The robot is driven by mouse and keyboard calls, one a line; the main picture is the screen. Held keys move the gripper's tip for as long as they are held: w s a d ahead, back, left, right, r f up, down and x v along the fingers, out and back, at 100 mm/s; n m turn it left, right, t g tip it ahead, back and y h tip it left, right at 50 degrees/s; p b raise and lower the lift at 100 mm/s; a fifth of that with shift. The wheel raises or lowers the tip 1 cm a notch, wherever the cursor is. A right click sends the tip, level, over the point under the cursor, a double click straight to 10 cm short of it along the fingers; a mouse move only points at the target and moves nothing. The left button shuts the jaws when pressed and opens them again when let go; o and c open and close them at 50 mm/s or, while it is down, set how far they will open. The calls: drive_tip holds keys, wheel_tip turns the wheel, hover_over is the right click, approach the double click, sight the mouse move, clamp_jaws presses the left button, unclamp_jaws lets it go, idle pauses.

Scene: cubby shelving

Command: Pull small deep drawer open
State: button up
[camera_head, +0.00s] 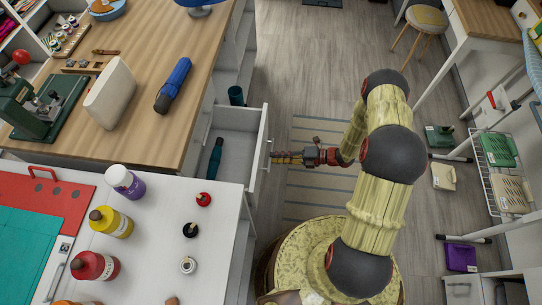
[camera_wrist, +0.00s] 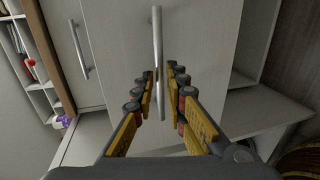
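A white deep drawer (camera_head: 235,121) stands pulled out from the cabinet under the wooden counter in the head view. A dark teal bottle (camera_head: 215,158) lies inside it. The drawer's front panel faces my gripper (camera_head: 274,157). In the wrist view, a silver bar handle (camera_wrist: 157,38) stands upright on a pale front panel (camera_wrist: 205,45). My gripper (camera_wrist: 166,73) has its yellow fingers on either side of the handle's lower part, with a gap visible between them. Whether a finger touches the handle is unclear.
Another silver handle (camera_wrist: 79,50) is on the panel to the left. A dark cup (camera_head: 236,96) stands behind the drawer. The white counter (camera_head: 150,245) holds paint bottles. Open floor with a striped mat (camera_head: 312,190) lies right of the drawer. A stool (camera_head: 427,19) is farther back.

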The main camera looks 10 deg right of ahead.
drive_tip(key=v, duration=0.9)
idle(0.3)
